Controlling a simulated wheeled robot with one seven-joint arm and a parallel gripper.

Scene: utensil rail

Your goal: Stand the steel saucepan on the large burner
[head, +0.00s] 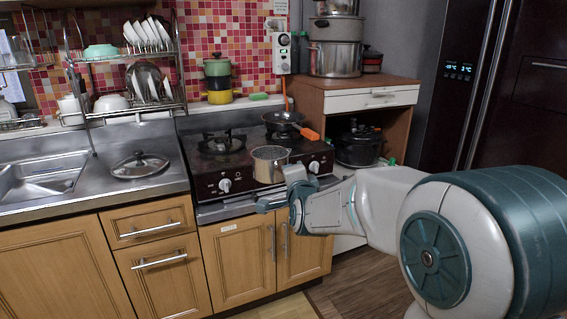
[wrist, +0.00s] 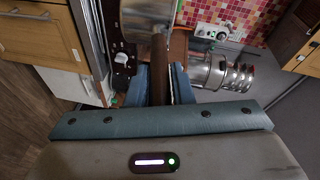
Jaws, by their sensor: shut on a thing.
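The steel saucepan (head: 270,165) is upright in the head view, in front of the stove's front panel as seen from here. In the wrist view the saucepan (wrist: 146,18) is partly cut off at the top, with its brown handle (wrist: 159,70) between my fingers. My gripper (head: 284,190) is shut on that handle; it also shows in the wrist view (wrist: 160,85). The left burner (head: 221,142) is bare, with a black grate. I cannot tell the burners' sizes for certain.
A pot lid (head: 140,165) lies on the steel counter at left. A black pot (head: 358,145) stands right of the stove. Stacked pots (head: 336,55) stand on the wooden cabinet.

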